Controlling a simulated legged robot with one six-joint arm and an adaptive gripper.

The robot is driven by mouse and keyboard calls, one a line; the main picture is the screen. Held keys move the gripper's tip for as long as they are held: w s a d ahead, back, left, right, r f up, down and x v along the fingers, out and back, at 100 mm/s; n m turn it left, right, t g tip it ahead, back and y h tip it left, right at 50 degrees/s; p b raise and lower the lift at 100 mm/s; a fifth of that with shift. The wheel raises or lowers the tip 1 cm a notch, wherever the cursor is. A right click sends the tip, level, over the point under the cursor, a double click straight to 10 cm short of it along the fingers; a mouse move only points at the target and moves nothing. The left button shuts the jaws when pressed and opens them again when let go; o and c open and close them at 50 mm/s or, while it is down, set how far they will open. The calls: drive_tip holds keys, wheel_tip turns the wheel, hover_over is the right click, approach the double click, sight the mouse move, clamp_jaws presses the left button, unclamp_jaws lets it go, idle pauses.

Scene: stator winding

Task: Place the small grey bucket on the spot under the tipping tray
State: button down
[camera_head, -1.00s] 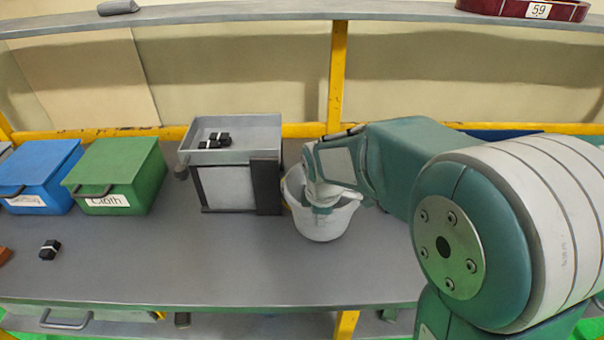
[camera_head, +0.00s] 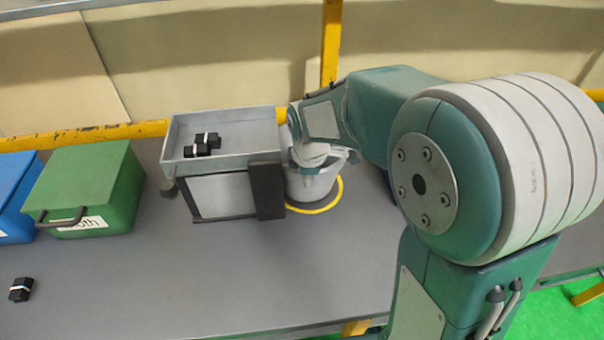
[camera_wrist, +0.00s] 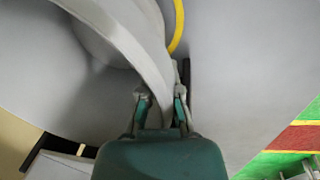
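The small grey bucket (camera_head: 313,188) is just right of the tipping tray's stand in the head view. My gripper (camera_wrist: 160,97) is shut on the bucket's rim, one finger on each side of the wall in the wrist view. In the head view its fingertips are partly hidden at the bucket's mouth. A yellow ring (camera_head: 327,207) marks the spot on the bench, and the bucket is over it; I cannot tell whether its base touches the bench. The tipping tray (camera_head: 222,160) sits on its stand, left of the ring, with black pieces (camera_head: 203,144) in it.
A green lidded box (camera_head: 88,180) and a blue box (camera_head: 18,205) stand to the left. A small black piece (camera_head: 20,289) lies at the front left. A yellow post (camera_head: 331,45) rises behind the bucket. The bench (camera_head: 220,270) in front of the stand is clear.

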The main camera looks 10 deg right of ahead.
drive_tip(key=shift+s+d+f, duration=0.15)
drive_tip(key=shift+d+f, duration=0.25)
drive_tip(key=shift+f, duration=0.25)
drive_tip(key=c, duration=0.8)
unclamp_jaws()
drive_tip(key=shift+d, duration=0.15)
wheel_tip(320, 180, up, 12)
drive_tip(key=s, duration=0.2)
drive_tip(key=s+d+r+m+t, duration=0.1)
drive_tip(key=s+d+m+t, duration=0.1)
drive_tip(key=s+m, duration=0.6)
drive_tip(key=s+d+r+m+t, duration=0.1)
drive_tip(key=s+d+m, duration=0.2)
drive_tip(key=s+m, duration=0.5)
drive_tip(key=shift+s+m+t, duration=0.3)
drive_tip(key=shift+s+t, duration=0.1)
drive_tip(key=shift+s, duration=0.4)
drive_tip(key=shift+r, duration=0.1)
